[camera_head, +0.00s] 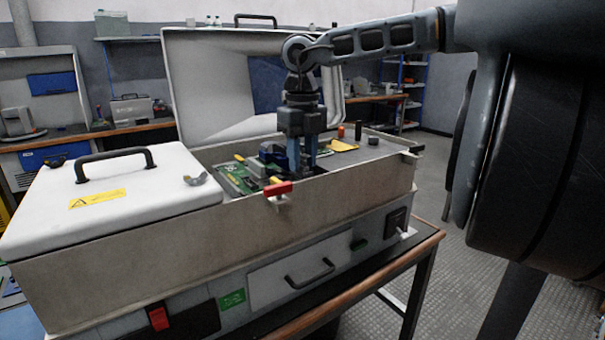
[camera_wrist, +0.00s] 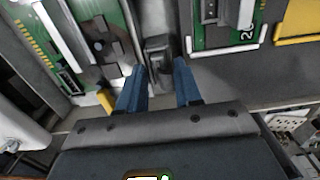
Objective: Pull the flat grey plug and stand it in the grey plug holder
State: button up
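In the wrist view a small dark grey upright block (camera_wrist: 158,52), seemingly the flat grey plug, stands in the gap between two green circuit boards. My gripper (camera_wrist: 159,66) is open, with its two blue fingers apart and their tips on either side of the block's near end. I see no finger clearly touching it. In the head view my gripper (camera_head: 302,168) points down into the open case (camera_head: 330,183), and its fingers hide the plug there. I cannot pick out the grey plug holder with certainty in either view.
Green boards (camera_head: 236,180) lie left of my gripper. A red-handled latch (camera_head: 278,188) sits on the case's front rim. A red post (camera_head: 341,131), black posts (camera_head: 358,130) and a yellow plate (camera_head: 343,146) stand to the right. The raised lid (camera_head: 215,85) is behind.

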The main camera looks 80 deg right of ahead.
jog(key=shift+o, duration=0.7)
notch_tip(320, 180, up, 8)
jog(key=p, duration=0.4)
jog(key=shift+f, duration=0.1)
